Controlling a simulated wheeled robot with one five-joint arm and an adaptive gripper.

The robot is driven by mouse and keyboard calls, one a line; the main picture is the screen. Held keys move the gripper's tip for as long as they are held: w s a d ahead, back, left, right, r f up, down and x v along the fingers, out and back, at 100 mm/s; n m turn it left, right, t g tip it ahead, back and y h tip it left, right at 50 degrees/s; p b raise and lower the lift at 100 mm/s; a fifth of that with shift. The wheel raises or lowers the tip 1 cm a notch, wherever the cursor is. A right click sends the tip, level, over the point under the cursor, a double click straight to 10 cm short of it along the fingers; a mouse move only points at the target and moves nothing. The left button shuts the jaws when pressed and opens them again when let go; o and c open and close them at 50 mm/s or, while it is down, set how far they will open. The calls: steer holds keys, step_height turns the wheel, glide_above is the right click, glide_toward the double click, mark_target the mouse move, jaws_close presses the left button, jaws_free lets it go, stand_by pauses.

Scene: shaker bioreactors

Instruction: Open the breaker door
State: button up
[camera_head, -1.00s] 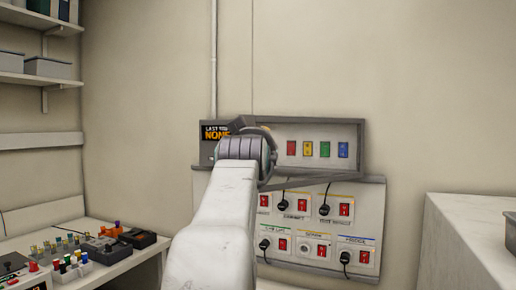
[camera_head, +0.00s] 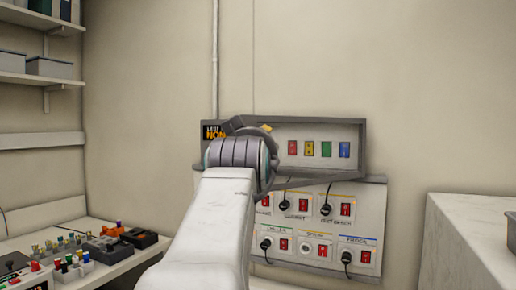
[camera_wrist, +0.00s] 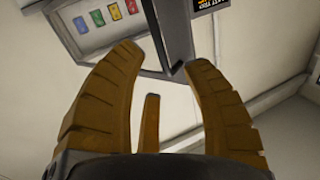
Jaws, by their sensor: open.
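The breaker box (camera_head: 356,128) is a long grey frame on the wall. Its red, yellow, green and blue switches show uncovered in the head view and at the upper left of the wrist view. A grey door-like panel (camera_wrist: 170,28) stands out between the switches and the display in the wrist view, its near end close to my fingertips. My gripper (camera_wrist: 160,58) is open, its brown fingers spread on either side of that end. I cannot tell whether they touch it. In the head view my arm hides most of the gripper and the panel.
A small display (camera_head: 214,131) with orange text is at the box's left end, partly covered by my arm. Below is a socket panel (camera_head: 375,212) with plugs and red switches. A white counter (camera_head: 470,235) stands at right, a cluttered bench (camera_head: 130,262) at left.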

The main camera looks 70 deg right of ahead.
steer(key=v, duration=0.6)
steer(key=shift+a, duration=0.2)
steer(key=shift+o, duration=0.4)
steer(key=shift+s, duration=0.1)
